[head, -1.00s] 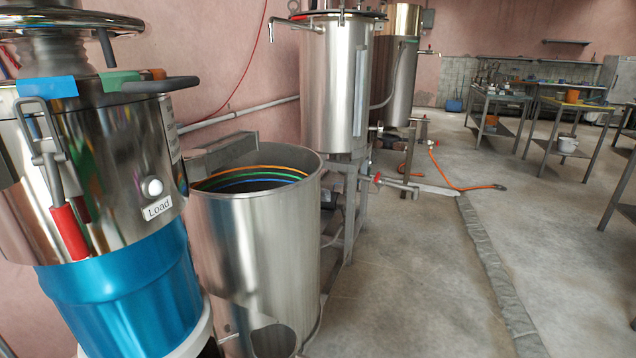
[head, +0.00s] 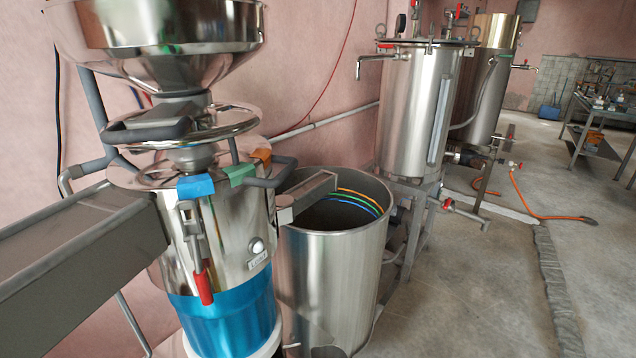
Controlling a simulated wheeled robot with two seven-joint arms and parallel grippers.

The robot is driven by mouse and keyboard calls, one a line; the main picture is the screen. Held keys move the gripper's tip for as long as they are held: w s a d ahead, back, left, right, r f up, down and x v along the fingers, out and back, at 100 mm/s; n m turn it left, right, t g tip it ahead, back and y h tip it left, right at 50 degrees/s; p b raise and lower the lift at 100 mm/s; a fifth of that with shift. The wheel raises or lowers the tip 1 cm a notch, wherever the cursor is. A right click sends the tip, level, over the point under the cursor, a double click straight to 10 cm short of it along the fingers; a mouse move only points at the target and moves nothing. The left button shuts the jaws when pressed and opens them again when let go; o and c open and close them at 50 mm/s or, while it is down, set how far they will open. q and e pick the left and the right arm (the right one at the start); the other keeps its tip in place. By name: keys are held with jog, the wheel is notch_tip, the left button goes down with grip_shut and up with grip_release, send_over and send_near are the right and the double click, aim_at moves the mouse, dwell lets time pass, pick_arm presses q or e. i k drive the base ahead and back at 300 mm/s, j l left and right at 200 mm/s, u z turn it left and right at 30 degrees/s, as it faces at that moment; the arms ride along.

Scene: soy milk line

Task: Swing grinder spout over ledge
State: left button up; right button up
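The grinder (head: 218,235) stands at the left, with a polished steel body, a blue lower band and a steel hopper (head: 165,30) on top. Its blue, green and orange tabs and a red-handled latch (head: 203,285) face me. A grey spout-like channel (head: 306,193) sticks out from the grinder's right side over the near rim and mouth of the open steel barrel (head: 335,265). A larger grey trough (head: 80,245) extends from the grinder's left side toward the picture's left edge. I cannot tell which part is the ledge. Neither of my grippers is in view.
Colored rings line the barrel's inside. A tall steel tank (head: 410,115) with pipes and valves stands behind it, with another tank (head: 483,75) beyond. An orange hose (head: 540,210) lies on the floor.

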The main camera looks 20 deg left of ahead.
aim_at(305, 193)
jog(key=i+l+u, duration=0.2)
jog(key=l+u, duration=0.2)
jog(key=l, duration=0.15)
jog(key=i+l+u, duration=0.5)
jog(key=l, duration=0.15)
jog(key=i+l+u, duration=0.2)
jog(key=l, duration=0.15)
jog(key=l+u, duration=0.25)
jog(key=i+l+u, duration=0.1)
jog(key=l+u, duration=0.15)
jog(key=l, duration=0.3)
jog(key=i+l+u, duration=0.1)
jog(key=l+u, duration=0.15)
jog(key=l, duration=0.2)
jog(key=i+l+u, duration=0.1)
jog(key=l+u, duration=0.2)
jog(key=l, duration=0.15)
jog(key=l+u, duration=0.25)
jog(key=l, duration=0.25)
jog(key=i, duration=0.05)
